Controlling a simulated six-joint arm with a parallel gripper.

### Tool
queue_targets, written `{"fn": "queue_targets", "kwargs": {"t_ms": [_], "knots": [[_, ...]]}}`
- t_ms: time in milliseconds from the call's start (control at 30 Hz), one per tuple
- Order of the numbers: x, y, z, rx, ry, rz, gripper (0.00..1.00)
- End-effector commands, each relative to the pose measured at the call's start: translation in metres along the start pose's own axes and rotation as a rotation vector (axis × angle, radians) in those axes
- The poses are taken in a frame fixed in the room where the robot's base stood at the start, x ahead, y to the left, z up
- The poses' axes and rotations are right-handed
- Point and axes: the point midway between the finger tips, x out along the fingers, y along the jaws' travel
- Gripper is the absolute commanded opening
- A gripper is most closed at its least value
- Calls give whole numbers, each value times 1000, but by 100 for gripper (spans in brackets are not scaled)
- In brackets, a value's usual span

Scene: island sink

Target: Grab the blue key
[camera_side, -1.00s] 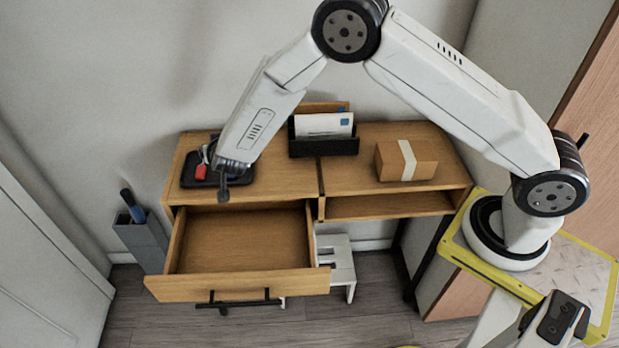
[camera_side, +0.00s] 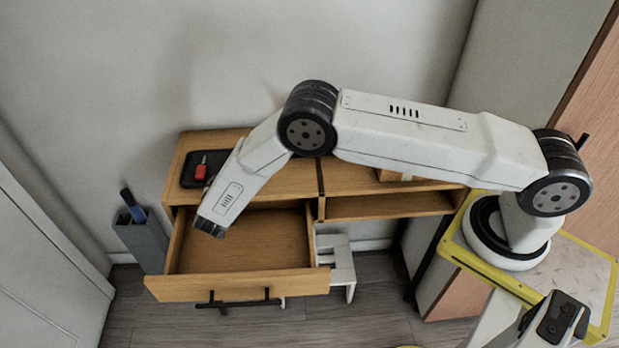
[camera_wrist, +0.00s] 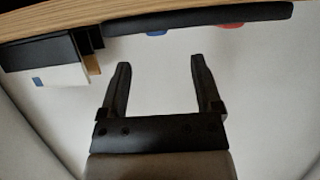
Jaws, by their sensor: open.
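A small blue piece (camera_wrist: 157,32), likely the blue key, peeks past the edge of the black tray (camera_wrist: 200,22) in the wrist view. I cannot make out its full shape. In the side view I cannot see it; my arm covers the tray's right part. The tray (camera_side: 190,183) lies on the desk's left top, with a red key (camera_side: 201,170) in it. A red piece (camera_wrist: 229,25) also shows in the wrist view. My gripper (camera_wrist: 160,62) is open, with nothing between its fingers. In the side view my gripper (camera_side: 208,229) is over the open drawer, in front of the tray.
The open drawer (camera_side: 237,285) looks empty and juts forward below the desk top. A letter holder (camera_wrist: 95,65) with a white envelope (camera_wrist: 60,76) stands beside the tray. A grey bin (camera_side: 143,243) with a blue-handled item stands left of the desk.

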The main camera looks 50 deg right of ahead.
Motion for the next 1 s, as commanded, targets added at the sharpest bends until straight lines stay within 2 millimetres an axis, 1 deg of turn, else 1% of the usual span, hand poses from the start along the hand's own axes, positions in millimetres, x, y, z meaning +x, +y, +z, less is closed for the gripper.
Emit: {"fn": "queue_targets", "kwargs": {"t_ms": [100, 200, 467, 567, 800, 1000], "knots": [[11, 1, 0, 0, 0, 1, 82], [16, 1, 0, 0, 0, 0, 82], [20, 1, 0, 0, 0, 0, 82], [27, 2, -1, 1, 0, 1, 82], [54, 4, -1, 0, 0, 1, 82], [67, 4, -1, -1, -1, 0, 82]]}}
